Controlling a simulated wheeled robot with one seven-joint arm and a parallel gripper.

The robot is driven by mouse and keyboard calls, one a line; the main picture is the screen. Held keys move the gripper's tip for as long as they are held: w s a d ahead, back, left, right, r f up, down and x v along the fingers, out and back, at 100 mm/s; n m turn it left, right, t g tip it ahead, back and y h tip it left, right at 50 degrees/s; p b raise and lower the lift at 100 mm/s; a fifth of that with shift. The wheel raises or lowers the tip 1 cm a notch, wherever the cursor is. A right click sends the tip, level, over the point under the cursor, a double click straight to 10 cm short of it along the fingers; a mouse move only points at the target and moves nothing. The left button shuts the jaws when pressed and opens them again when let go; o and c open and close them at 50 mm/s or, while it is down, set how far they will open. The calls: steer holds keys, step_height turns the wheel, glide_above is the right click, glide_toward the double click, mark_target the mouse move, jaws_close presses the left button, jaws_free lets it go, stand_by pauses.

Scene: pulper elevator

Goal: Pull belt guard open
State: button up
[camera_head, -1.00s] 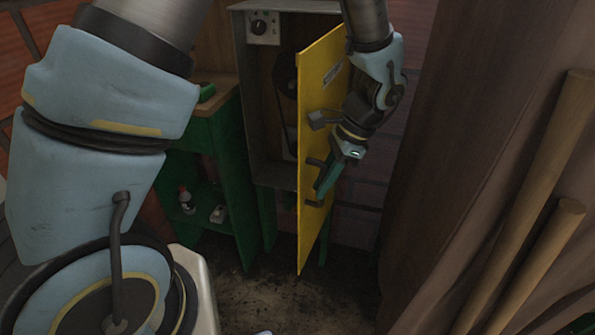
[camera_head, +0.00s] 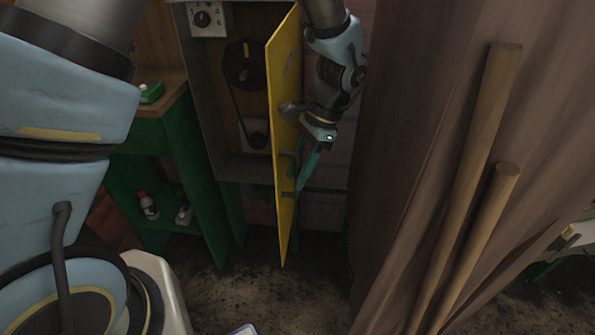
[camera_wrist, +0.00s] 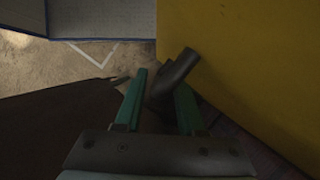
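The yellow belt guard (camera_head: 279,150) is a tall hinged panel standing swung out from the grey cabinet (camera_head: 196,95), seen nearly edge-on. Its outer face fills the right of the wrist view (camera_wrist: 245,60). A dark handle (camera_head: 290,165) and a dark latch lever (camera_head: 290,108) stick out of that face. My gripper (camera_head: 303,175) is at the handle on the outer side. In the wrist view its green fingers (camera_wrist: 161,82) stand apart, with a dark handle piece (camera_wrist: 172,78) between or just beyond them. A firm hold does not show.
A belt and pulley (camera_head: 243,65) show inside the cabinet. A green bench (camera_head: 150,165) holding a small bottle (camera_head: 148,206) is at left. A brown curtain (camera_head: 420,120) and wooden poles (camera_head: 470,190) stand close on the right. Dirt floor (camera_head: 240,285) is clear below.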

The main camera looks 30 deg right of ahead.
steer(key=shift+o, duration=0.4)
steer(key=b+v, duration=0.1)
steer(key=v, duration=0.9)
steer(key=shift+d+r+b, duration=0.2)
steer(key=shift+r+b, duration=0.1)
steer(key=shift+r, duration=0.05)
